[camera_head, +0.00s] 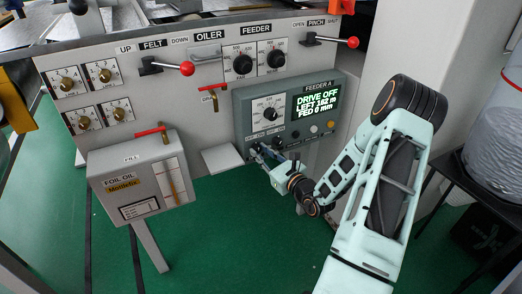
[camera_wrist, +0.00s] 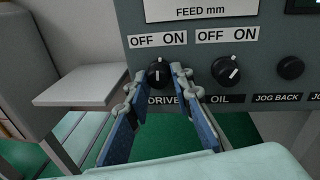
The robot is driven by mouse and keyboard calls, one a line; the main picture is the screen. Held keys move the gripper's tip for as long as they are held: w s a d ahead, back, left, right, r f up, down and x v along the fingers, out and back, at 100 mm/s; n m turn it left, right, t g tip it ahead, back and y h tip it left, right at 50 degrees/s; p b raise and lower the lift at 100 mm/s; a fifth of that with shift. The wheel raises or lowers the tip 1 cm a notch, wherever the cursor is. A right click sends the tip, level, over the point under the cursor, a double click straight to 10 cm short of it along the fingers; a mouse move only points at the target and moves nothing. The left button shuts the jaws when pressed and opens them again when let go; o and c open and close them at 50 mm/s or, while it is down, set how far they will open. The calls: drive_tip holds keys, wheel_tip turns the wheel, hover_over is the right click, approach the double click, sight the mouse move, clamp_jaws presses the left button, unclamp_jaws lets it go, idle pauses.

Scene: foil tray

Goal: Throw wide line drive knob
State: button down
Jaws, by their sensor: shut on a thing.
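The drive knob (camera_wrist: 158,73) is a round black knob with a white mark, above the DRIVE label and below an OFF / ON plate (camera_wrist: 158,39) in the wrist view. My gripper (camera_wrist: 157,80) is shut on it, one finger on each side. In the head view my gripper (camera_head: 262,151) is at the lower left of the grey FEEDER A panel (camera_head: 243,116); it hides the knob there. The panel's screen (camera_head: 316,102) reads DRIVE OFF, LEFT 182 m, FED 0 mm.
The OIL knob (camera_wrist: 226,71) is close to the right finger, with the JOG BACK button (camera_wrist: 290,68) farther right. A pale shelf (camera_wrist: 83,86) juts out at left. The foil oil box (camera_head: 140,180) stands left of the panel. Green floor lies below.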

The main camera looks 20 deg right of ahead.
drive_tip(key=n, duration=0.4)
drive_tip(key=shift+g+b, duration=0.3)
drive_tip(key=shift+n+h+b, duration=0.5)
drive_tip(key=shift+n+b, duration=0.1)
drive_tip(key=shift+n, duration=0.7)
drive_tip(key=c, duration=1.7)
unclamp_jaws()
drive_tip(key=shift+r, duration=0.1)
drive_tip(key=shift+s, duration=0.1)
drive_tip(key=s, duration=0.4)
drive_tip(key=s+r, duration=0.1)
drive_tip(key=s, duration=0.3)
drive_tip(key=s+d, duration=0.1)
drive_tip(key=s, duration=0.2)
drive_tip(key=shift+s+d+r, duration=0.1)
drive_tip(key=shift+s+r, duration=0.15)
drive_tip(key=shift+s, duration=0.15)
